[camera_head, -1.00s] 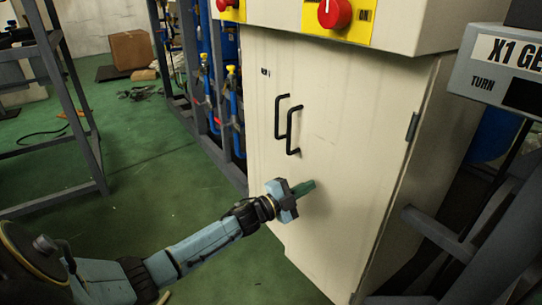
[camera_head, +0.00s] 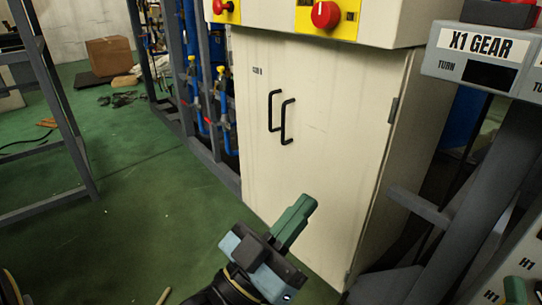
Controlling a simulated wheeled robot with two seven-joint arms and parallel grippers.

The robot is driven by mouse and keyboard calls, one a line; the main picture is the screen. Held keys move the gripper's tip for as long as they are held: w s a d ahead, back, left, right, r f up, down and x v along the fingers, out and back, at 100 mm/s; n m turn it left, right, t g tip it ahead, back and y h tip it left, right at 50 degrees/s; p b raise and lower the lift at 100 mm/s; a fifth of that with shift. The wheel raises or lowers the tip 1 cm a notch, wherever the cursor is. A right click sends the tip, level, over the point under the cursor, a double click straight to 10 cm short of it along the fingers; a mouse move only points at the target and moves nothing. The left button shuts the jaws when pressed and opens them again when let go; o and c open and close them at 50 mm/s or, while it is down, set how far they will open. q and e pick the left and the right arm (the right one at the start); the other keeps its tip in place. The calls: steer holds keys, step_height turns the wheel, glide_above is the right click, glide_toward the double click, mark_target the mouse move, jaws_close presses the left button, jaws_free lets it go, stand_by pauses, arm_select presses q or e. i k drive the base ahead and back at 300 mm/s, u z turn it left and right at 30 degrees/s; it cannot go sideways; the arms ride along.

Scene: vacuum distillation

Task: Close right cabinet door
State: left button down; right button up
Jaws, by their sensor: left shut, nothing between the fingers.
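The right cabinet door (camera_head: 335,150) is a cream panel with a black handle (camera_head: 287,121) at its left side and a hinge (camera_head: 393,110) at its right edge. It looks flush with the left cabinet door (camera_head: 257,130), which has its own black handle (camera_head: 272,110). I see no clear gap between them. My left gripper (camera_head: 304,207) is shut and empty, its green fingers together and pointing up toward the lower part of the right door. I cannot tell whether the fingertips touch the door.
Red knobs (camera_head: 325,14) on yellow plates sit above the doors. A grey frame (camera_head: 430,210) and a sign box (camera_head: 485,60) stand at the right. Blue pipes (camera_head: 199,105) rise left of the cabinet. The green floor (camera_head: 140,215) at the left is mostly clear.

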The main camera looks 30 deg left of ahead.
mark_target(340, 108)
steer(key=u, duration=0.6)
steer(key=i, duration=1)
